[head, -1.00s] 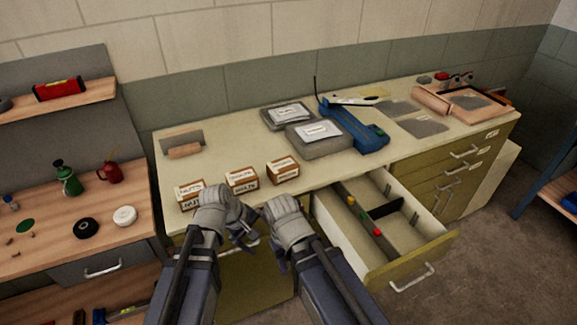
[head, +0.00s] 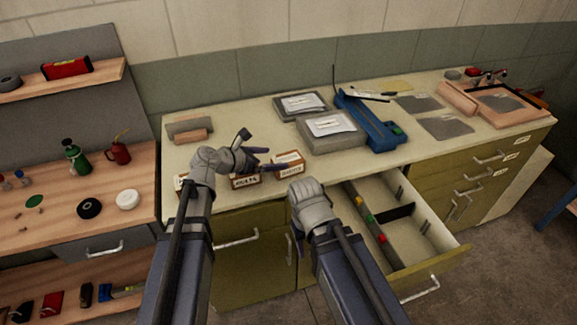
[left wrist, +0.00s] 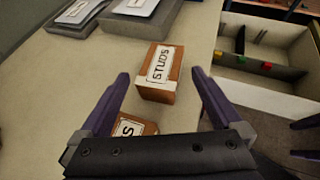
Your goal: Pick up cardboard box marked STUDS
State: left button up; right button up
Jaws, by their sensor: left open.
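The cardboard box marked STUDS (left wrist: 158,75) is brown with a white label and stands on the workbench top. In the left wrist view it lies ahead of and between the two purple fingers of my open left gripper (left wrist: 160,90), not touching them as far as I can see. In the head view the STUDS box (head: 289,160) is the rightmost of the small boxes, and my left gripper (head: 262,158) reaches toward it from the left.
A second small box (left wrist: 128,126) is close under my left gripper. An open drawer (head: 440,258) with dividers juts out at the right. Grey cases (head: 330,143) with papers and a blue tool (head: 370,125) stand behind on the bench.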

aim_at(286, 159)
pick_arm(q)
jog(key=shift+w+d+f, duration=0.25)
jog(key=shift+w+d, duration=0.05)
jog(key=shift+w+d+f+b, duration=0.2)
jog(key=shift+d+f+b, duration=0.1)
jog(key=shift+f+b, duration=0.1)
jog(key=b+x, duration=0.2)
jog(key=x, duration=0.2)
jog(key=shift+f, duration=0.15)
jog(key=shift+c, duration=0.4)
jog(key=shift+s, duration=0.1)
grip_shut()
